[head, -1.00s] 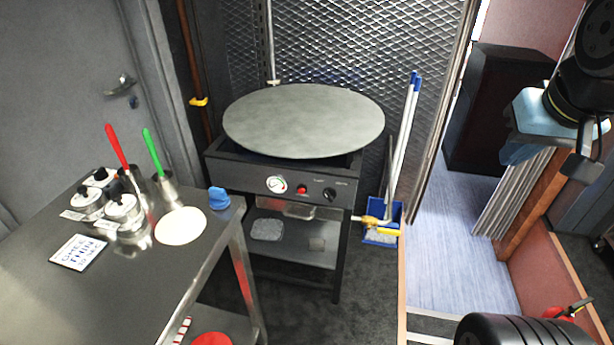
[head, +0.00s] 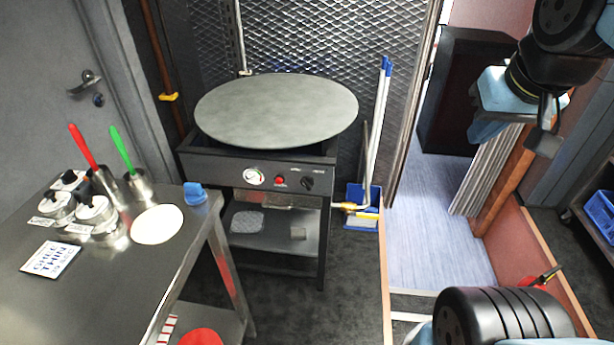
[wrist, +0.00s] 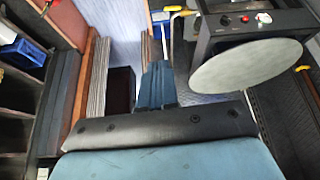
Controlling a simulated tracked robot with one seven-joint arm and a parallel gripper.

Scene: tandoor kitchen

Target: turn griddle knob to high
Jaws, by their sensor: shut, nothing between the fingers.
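The griddle (head: 277,108) is a large round grey plate on a dark stand. Its front panel carries a white gauge, a red button and a black griddle knob (head: 307,183) at the right. The knob's pointer is too small to read. The wrist view shows the griddle upside down (wrist: 246,66), with the knob (wrist: 226,20) small on the panel. My gripper (wrist: 157,66) shows dark blue fingers together, shut and empty. My arm is raised at the right of the head view, well apart from the knob.
A steel table (head: 100,280) with pots, utensils and a round flatbread (head: 157,224) stands at the left front. A blue dustpan (head: 362,197) and upright handles stand right of the griddle. Dark floor in front of the stand is clear. A low reddish partition (head: 520,250) is at the right.

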